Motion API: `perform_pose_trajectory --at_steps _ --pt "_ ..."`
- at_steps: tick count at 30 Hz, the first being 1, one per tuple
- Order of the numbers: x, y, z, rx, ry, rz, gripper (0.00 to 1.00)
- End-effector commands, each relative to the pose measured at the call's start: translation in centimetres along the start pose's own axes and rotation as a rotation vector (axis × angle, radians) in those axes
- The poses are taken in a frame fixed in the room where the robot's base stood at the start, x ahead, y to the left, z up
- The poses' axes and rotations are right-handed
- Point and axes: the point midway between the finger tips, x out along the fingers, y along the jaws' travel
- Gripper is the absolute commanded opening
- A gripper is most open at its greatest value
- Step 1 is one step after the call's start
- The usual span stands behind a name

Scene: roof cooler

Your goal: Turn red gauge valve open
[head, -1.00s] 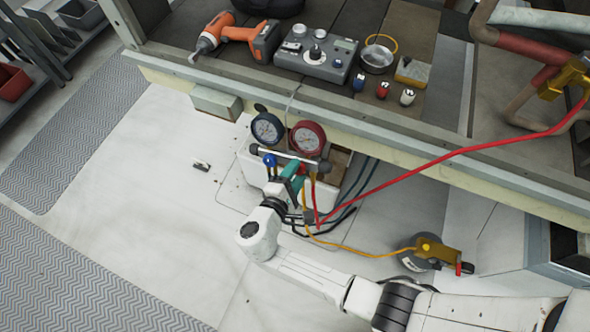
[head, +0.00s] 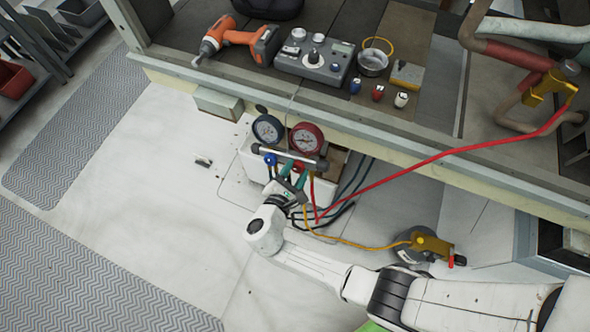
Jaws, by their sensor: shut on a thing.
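The gauge manifold (head: 272,151) hangs at the bench's front edge, with a blue-rimmed gauge (head: 268,129) on the left and a red-rimmed gauge (head: 306,138) on the right. A blue valve knob (head: 270,158) shows below the left gauge. My gripper (head: 293,170), with green fingers, is just under the manifold bar, below the red gauge. It is shut at the place of the red gauge valve, which the fingers mostly hide. How far the valve is turned cannot be seen.
A red hose (head: 440,155) runs from the manifold to a yellow fitting (head: 545,88) at the right. A yellow hose (head: 370,248) leads to a round grey device (head: 415,247) on the floor. The bench (head: 420,125) overhangs.

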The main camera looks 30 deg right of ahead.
Motion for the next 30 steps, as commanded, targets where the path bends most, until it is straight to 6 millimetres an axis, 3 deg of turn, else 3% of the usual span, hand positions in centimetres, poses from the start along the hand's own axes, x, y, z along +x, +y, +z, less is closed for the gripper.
perform_pose_trajectory --at_steps 14,15,22,30 --pt "-0.07 -0.03 -0.2 -0.015 0.006 0.003 0.13" --pt "-0.07 -0.03 -0.2 -0.015 0.006 0.003 0.47" --pt "-0.04 -0.02 -0.11 -0.014 0.004 0.002 0.69" --pt "-0.15 0.01 -0.06 -0.012 0.002 0.002 0.69"
